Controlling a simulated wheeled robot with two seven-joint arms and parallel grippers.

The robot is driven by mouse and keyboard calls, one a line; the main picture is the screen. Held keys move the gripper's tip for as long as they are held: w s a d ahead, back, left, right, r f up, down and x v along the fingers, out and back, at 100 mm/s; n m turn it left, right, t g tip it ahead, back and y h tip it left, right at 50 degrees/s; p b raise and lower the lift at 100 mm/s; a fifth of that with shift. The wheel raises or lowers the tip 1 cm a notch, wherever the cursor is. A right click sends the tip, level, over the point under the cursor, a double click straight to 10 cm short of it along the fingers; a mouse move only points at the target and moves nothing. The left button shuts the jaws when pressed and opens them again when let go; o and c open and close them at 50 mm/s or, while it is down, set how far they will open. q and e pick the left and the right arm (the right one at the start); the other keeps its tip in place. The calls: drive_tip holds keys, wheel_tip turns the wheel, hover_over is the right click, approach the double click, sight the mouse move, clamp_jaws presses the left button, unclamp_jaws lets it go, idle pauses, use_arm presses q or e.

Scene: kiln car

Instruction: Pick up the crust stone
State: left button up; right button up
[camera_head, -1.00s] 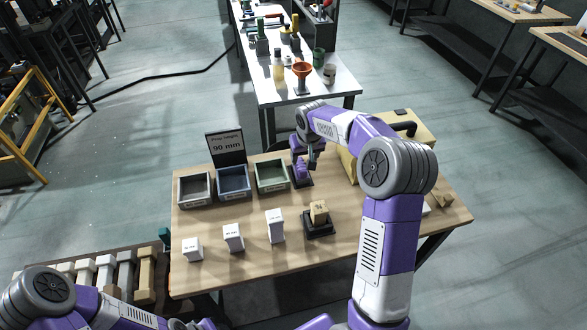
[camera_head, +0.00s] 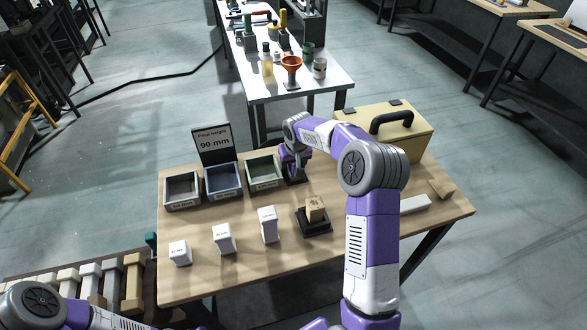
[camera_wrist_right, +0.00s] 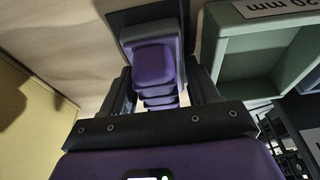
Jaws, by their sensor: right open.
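A purple ribbed piece with a rounded block-like end (camera_wrist_right: 154,66) stands in a dark grey holder (camera_wrist_right: 150,20) in the right wrist view. It appears to be the crust stone or its handle; no label on it is readable. My right gripper (camera_wrist_right: 160,92) is open, with one finger on each side of the purple piece. In the head view my right gripper (camera_head: 293,172) is low over the holder, right of the green tray, and hides most of the piece. My left arm shows at the lower left, its gripper out of view.
Close left of the holder are green (camera_head: 264,171), blue (camera_head: 225,181) and grey (camera_head: 182,190) trays. White blocks (camera_head: 268,225) and a beige block (camera_head: 315,208) on a black stand are nearer. A yellow case (camera_head: 405,132) stands behind my right arm.

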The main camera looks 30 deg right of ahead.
drive_tip(key=shift+r, duration=0.1)
drive_tip(key=c, duration=0.9)
drive_tip(key=shift+r, duration=0.1)
wheel_tip(320, 180, up, 10)
drive_tip(key=p, duration=0.3)
